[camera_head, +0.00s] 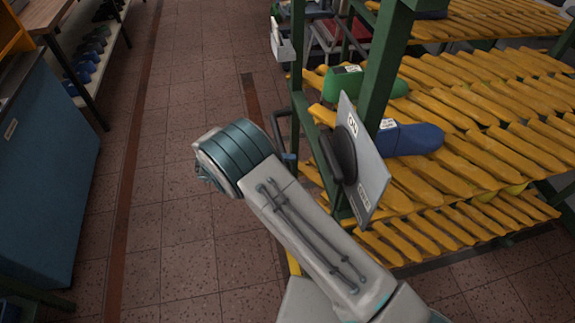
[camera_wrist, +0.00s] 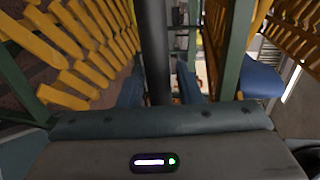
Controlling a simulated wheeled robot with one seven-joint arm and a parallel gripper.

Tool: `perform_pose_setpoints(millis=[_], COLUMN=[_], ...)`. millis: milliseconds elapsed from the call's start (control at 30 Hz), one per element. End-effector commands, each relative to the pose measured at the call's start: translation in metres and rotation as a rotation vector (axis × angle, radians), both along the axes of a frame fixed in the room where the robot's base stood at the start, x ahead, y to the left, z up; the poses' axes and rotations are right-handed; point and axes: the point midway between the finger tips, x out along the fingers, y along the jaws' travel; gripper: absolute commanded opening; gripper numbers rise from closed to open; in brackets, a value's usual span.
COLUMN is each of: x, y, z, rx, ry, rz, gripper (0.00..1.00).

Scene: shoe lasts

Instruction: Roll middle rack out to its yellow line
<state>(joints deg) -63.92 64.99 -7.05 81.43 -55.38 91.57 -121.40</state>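A rack (camera_head: 450,110) with green posts and several tiers of yellow slats stands at the right in the head view. A dark upright handle bar (camera_head: 276,124) is on its near left side, and it also shows in the wrist view (camera_wrist: 156,45). My gripper (camera_wrist: 161,92) is open at the bar, with one blue-grey finger on each side. A gap shows on the right of the bar; contact on the left is unclear. In the head view my wrist mostly hides the gripper. A short yellow strip (camera_head: 293,262) shows on the floor beside my arm.
A blue last (camera_head: 412,139) and a green last (camera_head: 350,84) lie on the slats. A pale plate (camera_head: 370,160) with a black disc is at the rack's end. A blue cabinet (camera_head: 45,175) stands at left. The tiled aisle (camera_head: 175,190) between is clear.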

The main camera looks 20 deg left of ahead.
Motion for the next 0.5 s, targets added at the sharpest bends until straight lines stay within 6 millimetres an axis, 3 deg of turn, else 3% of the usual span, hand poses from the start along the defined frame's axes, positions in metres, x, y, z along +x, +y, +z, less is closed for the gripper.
perform_pose_setpoints(millis=[333,500], x=[-0.005,-0.015], y=[0.003,0.02], z=[-0.001,0.001], rx=[-0.005,-0.003], ry=[0.002,0.002], rz=[0.002,0.004], gripper=[0.41,0.41])
